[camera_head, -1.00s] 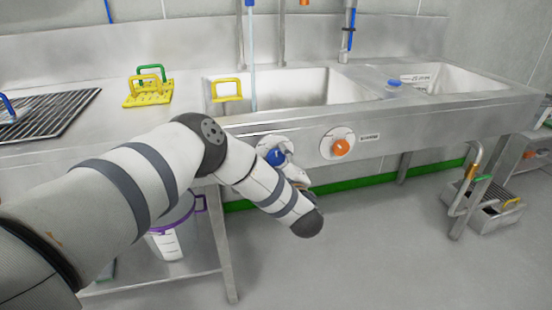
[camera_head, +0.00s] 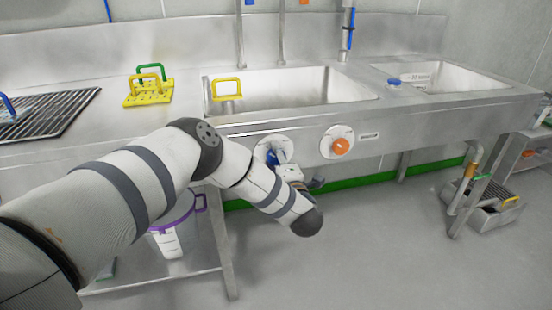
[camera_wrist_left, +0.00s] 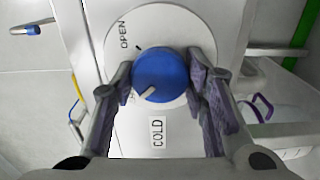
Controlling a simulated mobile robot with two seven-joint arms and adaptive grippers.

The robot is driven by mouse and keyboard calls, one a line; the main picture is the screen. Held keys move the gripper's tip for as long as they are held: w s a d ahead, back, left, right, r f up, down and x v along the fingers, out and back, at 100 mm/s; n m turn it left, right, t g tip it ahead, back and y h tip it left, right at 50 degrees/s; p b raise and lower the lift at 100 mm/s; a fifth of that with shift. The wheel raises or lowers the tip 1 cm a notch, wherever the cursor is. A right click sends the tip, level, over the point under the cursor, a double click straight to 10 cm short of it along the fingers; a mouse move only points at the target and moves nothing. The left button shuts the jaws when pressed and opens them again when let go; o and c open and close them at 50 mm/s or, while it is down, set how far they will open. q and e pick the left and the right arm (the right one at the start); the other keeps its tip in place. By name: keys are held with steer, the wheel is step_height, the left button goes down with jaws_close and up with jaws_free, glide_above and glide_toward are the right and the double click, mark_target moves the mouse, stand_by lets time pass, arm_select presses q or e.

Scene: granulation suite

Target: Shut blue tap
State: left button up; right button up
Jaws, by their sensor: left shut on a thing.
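The blue tap (camera_head: 272,158) is a round knob on a white dial (camera_wrist_left: 195,30) on the sink's front panel. In the left wrist view the knob (camera_wrist_left: 160,72) sits between the two fingers of my left gripper (camera_wrist_left: 162,80), which is shut on it. The knob's white pointer points down and left, away from the word OPEN, at a label that is partly hidden. The word COLD (camera_wrist_left: 157,133) stands below the dial. In the head view my left arm partly covers the dial. No water stream shows over the left basin (camera_head: 300,88). My right gripper is not in view.
An orange tap (camera_head: 340,146) on its own white dial sits to the right on the same panel. A bucket with a purple rim (camera_head: 170,240) stands below, behind my left arm. A yellow handle (camera_head: 227,88) shows at the left basin.

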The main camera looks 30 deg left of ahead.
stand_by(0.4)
arm_select(q)
steer(key=o, duration=1.1)
steer(key=shift+o, duration=0.2)
steer(key=shift+d, duration=0.1)
steer(key=v, duration=1.2)
